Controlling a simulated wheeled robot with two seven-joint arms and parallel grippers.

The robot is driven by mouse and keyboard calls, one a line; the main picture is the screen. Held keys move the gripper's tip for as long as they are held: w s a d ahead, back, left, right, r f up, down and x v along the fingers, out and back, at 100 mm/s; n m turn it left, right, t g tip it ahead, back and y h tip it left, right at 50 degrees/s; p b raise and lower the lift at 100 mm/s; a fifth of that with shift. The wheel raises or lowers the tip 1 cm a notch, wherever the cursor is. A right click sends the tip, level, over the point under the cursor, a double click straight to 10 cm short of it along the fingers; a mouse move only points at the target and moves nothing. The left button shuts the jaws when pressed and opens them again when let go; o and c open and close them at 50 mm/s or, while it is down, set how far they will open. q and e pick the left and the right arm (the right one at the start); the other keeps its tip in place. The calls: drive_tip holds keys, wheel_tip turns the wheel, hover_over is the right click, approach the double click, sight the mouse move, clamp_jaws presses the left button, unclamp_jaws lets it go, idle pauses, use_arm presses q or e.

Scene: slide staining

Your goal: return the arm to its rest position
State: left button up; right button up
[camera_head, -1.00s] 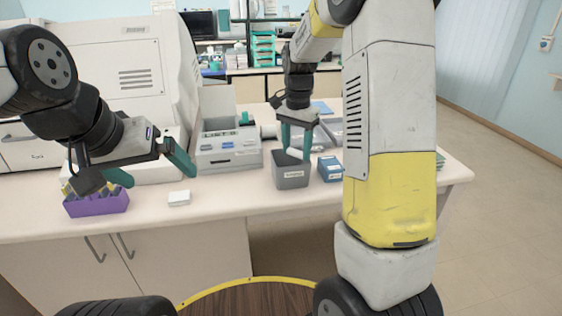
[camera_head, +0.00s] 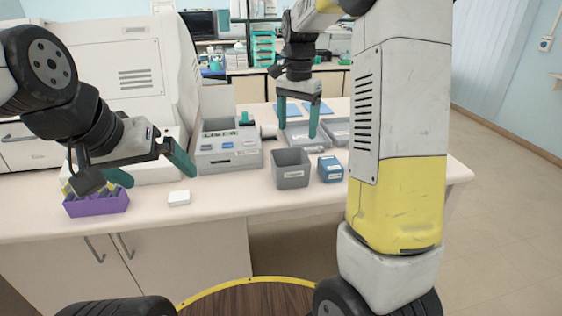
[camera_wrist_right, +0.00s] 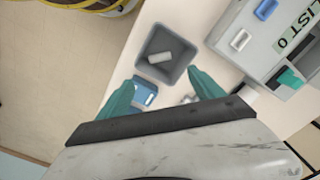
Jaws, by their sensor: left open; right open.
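My right gripper (camera_head: 298,120) is open and empty, raised above the bench behind the grey bin. Its two teal fingers are spread apart in the right wrist view (camera_wrist_right: 165,92). The grey bin (camera_head: 291,180) stands on the bench; in the right wrist view the bin (camera_wrist_right: 150,50) holds a small white object (camera_wrist_right: 160,57). My left gripper (camera_head: 148,168) is open at the left, its teal fingers apart, above and beside the purple rack (camera_head: 97,205). I see nothing between its fingers.
A blue box (camera_head: 330,170) stands right of the bin. A white machine (camera_head: 228,160) is left of it. Grey trays (camera_head: 335,133) lie behind. A small white box (camera_head: 179,198) lies near the front. The bench front between white box and bin is clear.

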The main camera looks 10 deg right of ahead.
drive_tip(key=s+a+r+n+t+y, duration=0.1)
drive_tip(key=s+r+n+t, duration=0.1)
drive_tip(key=s, duration=1)
drive_tip(key=s+a+r+n+t+y, duration=0.1)
drive_tip(key=s+r+n+t, duration=0.1)
drive_tip(key=s+n+t, duration=0.2)
drive_tip(key=s+n, duration=0.3)
drive_tip(key=s, duration=0.5)
drive_tip(key=shift+r, duration=0.2)
